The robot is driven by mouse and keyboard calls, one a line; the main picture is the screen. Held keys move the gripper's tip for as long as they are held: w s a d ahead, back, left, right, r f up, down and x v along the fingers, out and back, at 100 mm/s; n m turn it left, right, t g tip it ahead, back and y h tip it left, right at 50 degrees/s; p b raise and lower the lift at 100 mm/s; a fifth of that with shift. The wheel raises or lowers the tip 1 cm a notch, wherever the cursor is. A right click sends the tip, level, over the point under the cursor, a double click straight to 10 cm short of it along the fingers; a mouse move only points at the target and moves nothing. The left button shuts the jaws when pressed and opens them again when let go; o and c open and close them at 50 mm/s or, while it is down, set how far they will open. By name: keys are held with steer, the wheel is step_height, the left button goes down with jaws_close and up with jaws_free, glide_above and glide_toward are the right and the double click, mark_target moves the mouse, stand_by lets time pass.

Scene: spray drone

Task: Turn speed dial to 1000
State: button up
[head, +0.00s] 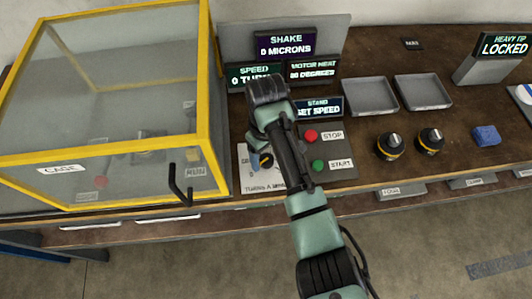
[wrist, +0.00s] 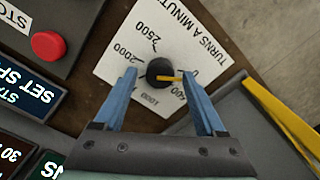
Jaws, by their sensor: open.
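The speed dial is a black knob (wrist: 158,72) with a yellow pointer on a white card (wrist: 196,38) marked "TURNS A MINUTE". In the wrist view the pointer points right, towards the low end of the scale near the 0. The 1000 mark (wrist: 150,98) is below the knob. My gripper (wrist: 159,72) is open, with one blue finger on each side of the knob; I cannot tell whether they touch it. In the head view my arm partly hides the card (head: 246,178). The speed display (head: 254,76) starts with 0, its end hidden.
A red stop button (head: 311,135) and green start button (head: 318,165) are right of the dial. The yellow-framed cage (head: 208,90) stands close on the left. The stand display (head: 318,108) reads "SET SPEED".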

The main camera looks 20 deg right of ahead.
steer(key=shift+f, duration=0.1)
jaws_close()
stand_by(0.3)
steer(key=shift+m+p, duration=0.3)
steer(key=m+p, duration=0.2)
steer(key=shift+r+m, duration=0.2)
steer(key=shift+m, duration=0.1)
steer(key=m+p, duration=0.3)
steer(key=m, duration=0.3)
steer(key=shift+p, duration=0.4)
steer(key=m+p, duration=0.1)
steer(key=m, duration=0.4)
steer(key=shift+d+f+m+p, duration=0.1)
steer(key=shift+m+p, duration=0.2)
steer(key=shift+m, duration=0.1)
steer(key=m, duration=0.4)
steer(key=shift+d+m+p, duration=0.1)
steer(key=shift+m+p, duration=0.2)
steer(key=shift+p, duration=0.1)
